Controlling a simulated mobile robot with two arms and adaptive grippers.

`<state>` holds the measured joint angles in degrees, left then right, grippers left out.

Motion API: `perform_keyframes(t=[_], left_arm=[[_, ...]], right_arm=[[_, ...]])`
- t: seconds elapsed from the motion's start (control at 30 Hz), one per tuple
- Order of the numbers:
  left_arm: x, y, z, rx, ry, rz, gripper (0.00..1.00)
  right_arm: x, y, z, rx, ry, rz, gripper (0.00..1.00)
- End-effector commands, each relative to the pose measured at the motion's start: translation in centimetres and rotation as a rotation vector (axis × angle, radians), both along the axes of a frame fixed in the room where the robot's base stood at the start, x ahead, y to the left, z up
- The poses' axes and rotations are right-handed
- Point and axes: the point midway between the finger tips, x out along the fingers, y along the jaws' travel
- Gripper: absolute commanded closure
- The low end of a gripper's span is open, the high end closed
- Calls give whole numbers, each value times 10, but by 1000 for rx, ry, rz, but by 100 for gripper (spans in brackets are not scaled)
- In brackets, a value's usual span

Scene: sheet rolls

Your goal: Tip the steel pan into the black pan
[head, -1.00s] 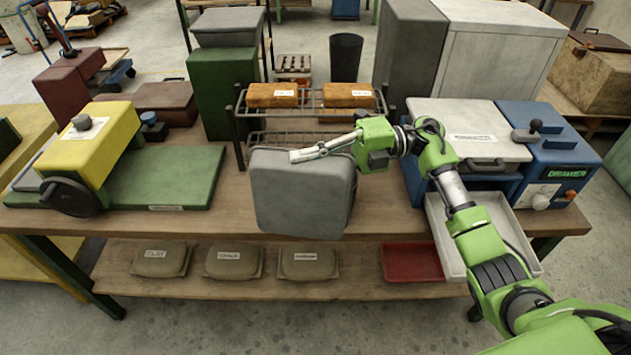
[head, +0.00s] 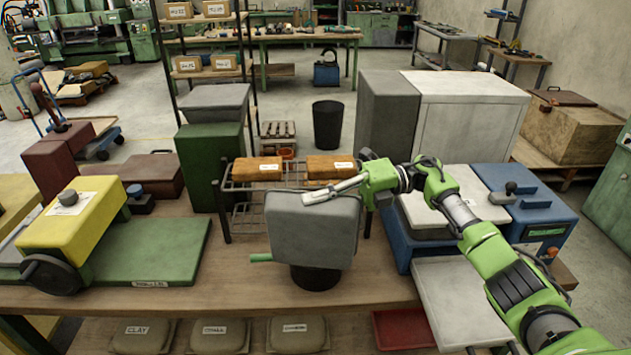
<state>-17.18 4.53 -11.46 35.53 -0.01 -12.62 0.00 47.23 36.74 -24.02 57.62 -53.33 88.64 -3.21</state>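The steel pan (head: 312,231), a grey rounded box shape, stands tipped steeply with its broad face toward me. It is above the black pan (head: 315,278), a dark round vessel on the wooden table; the steel pan hides its upper part. A green handle (head: 262,257) sticks out left at the height of the black pan's top, seemingly its own. My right gripper (head: 332,190) is at the steel pan's top edge, its fingers closed on it. Whether anything is inside either pan is hidden. My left gripper is not in view.
A wire rack (head: 228,187) with orange bricks (head: 258,168) stands just behind the pans. A yellow machine on a green board (head: 165,247) is at left. A blue unit (head: 541,215) and an open pale drawer (head: 455,305) are at right. The table between left board and pans is clear.

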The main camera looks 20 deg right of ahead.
Motion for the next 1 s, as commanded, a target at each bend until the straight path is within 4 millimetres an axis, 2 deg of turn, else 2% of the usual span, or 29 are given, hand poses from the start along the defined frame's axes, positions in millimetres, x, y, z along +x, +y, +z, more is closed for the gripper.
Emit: perform_keyframes(t=[0.03,0.2,0.23,0.63,0.7,1.0], left_arm=[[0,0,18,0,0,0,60],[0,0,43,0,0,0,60],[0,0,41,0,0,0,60],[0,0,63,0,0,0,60],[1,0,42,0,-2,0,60],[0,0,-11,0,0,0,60]], right_arm=[[-9,4,9,-18,-34,3,100],[-33,16,8,-81,-162,4,100],[-38,18,1,-95,-188,4,100],[-94,47,-28,-273,-546,3,100],[-99,49,-46,-307,-611,4,100],[-129,64,-86,-454,-906,5,100]])
